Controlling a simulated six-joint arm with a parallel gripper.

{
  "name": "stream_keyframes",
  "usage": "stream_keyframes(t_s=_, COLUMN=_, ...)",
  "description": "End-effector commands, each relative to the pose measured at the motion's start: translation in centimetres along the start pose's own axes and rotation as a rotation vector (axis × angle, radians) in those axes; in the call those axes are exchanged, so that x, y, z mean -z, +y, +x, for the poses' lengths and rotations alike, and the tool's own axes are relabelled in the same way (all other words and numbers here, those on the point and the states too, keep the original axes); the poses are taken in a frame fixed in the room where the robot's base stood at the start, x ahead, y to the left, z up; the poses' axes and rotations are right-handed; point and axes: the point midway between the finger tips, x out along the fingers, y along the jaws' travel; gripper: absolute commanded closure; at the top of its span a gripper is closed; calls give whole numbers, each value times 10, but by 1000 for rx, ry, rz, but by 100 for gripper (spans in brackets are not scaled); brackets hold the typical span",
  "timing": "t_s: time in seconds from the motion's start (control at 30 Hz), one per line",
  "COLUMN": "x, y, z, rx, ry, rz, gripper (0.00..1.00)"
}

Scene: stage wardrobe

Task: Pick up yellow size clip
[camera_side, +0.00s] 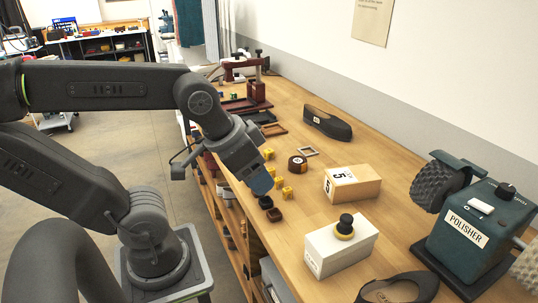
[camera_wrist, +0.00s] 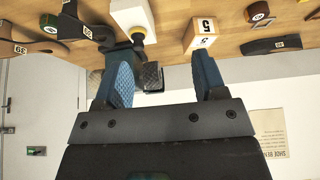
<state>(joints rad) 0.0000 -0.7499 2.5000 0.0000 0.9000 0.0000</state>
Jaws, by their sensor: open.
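Several small yellow size clips stand on the wooden bench in the side view, including a front one (camera_side: 287,191), one just behind it (camera_side: 279,182), and one farther back (camera_side: 268,153). Which of them the task means, I cannot tell. My gripper (camera_side: 263,190) hangs over the near edge of the bench, just left of the front yellow clips, its blue fingers partly overlapping one another in this view. In the wrist view my gripper (camera_wrist: 163,78) is open, with a wide empty gap between blue fingers. No yellow clip is clear in the wrist view.
A small dark brown block (camera_side: 274,214) sits near the fingertips. A round dark tin (camera_side: 297,163), a tan box (camera_side: 352,183), a white box (camera_side: 340,250), dark shoes (camera_side: 327,122) and a polisher (camera_side: 475,230) stand to the right. A wall runs behind the bench.

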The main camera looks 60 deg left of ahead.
Motion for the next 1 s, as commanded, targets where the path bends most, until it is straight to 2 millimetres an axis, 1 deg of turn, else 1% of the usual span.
stream_keyframes(t_s=0.2, x=0, y=0, z=0, rx=1, ry=0, rz=1, gripper=36)
stream_keyframes(t_s=0.27, x=3, y=-2, z=0, rx=6, ry=-3, rz=12, gripper=36)
stream_keyframes(t_s=0.37, x=18, y=-10, z=2, rx=31, ry=-22, rz=74, gripper=36)
stream_keyframes(t_s=0.47, x=44, y=-28, z=9, rx=75, ry=-67, rz=198, gripper=36)
stream_keyframes(t_s=0.5, x=57, y=-39, z=13, rx=93, ry=-91, rz=263, gripper=36)
stream_keyframes(t_s=0.57, x=77, y=-57, z=22, rx=119, ry=-133, rz=365, gripper=36)
stream_keyframes(t_s=0.6, x=90, y=-70, z=28, rx=133, ry=-163, rz=435, gripper=36)
stream_keyframes(t_s=0.67, x=107, y=-91, z=39, rx=149, ry=-211, rz=539, gripper=36)
stream_keyframes(t_s=0.7, x=117, y=-105, z=47, rx=155, ry=-245, rz=606, gripper=36)
stream_keyframes(t_s=0.77, x=131, y=-129, z=60, rx=158, ry=-299, rz=708, gripper=36)
stream_keyframes(t_s=0.8, x=139, y=-146, z=70, rx=157, ry=-336, rz=776, gripper=36)
stream_keyframes(t_s=0.87, x=148, y=-172, z=86, rx=149, ry=-393, rz=876, gripper=36)
stream_keyframes(t_s=0.9, x=154, y=-190, z=96, rx=139, ry=-431, rz=942, gripper=36)
stream_keyframes(t_s=0.97, x=158, y=-218, z=114, rx=117, ry=-488, rz=1039, gripper=36)
stream_keyframes(t_s=1.0, x=160, y=-236, z=125, rx=99, ry=-526, rz=1102, gripper=36)
